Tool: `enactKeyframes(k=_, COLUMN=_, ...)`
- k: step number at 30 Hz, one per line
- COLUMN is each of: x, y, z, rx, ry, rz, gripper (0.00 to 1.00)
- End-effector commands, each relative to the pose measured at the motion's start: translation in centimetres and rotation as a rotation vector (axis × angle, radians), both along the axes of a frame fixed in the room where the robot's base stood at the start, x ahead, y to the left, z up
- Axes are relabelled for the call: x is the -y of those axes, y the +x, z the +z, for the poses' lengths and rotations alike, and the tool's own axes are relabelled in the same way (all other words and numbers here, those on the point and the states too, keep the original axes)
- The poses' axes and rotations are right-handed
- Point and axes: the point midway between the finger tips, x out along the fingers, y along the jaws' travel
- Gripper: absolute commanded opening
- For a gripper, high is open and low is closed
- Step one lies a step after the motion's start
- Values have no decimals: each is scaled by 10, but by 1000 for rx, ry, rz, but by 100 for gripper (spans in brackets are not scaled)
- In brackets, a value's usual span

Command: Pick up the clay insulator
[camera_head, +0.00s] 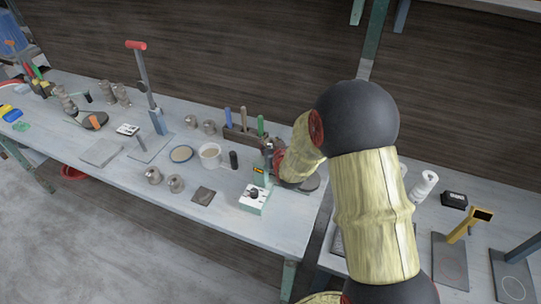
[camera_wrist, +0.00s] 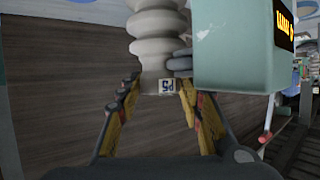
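A teal device (camera_wrist: 235,45) with a yellow-and-black label stands close right of the insulator; it also shows in the head view (camera_head: 254,197).

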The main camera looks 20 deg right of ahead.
Motion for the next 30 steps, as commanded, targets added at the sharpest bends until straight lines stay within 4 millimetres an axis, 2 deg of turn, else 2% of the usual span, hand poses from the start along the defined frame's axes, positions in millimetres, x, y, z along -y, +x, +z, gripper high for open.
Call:
enactKeyframes(k=18, x=0, y=0, z=0, rx=0, ry=0, rz=0, gripper=0)
enactKeyframes(k=30, x=0, y=0, z=0, rx=0, ry=0, rz=0, gripper=0)
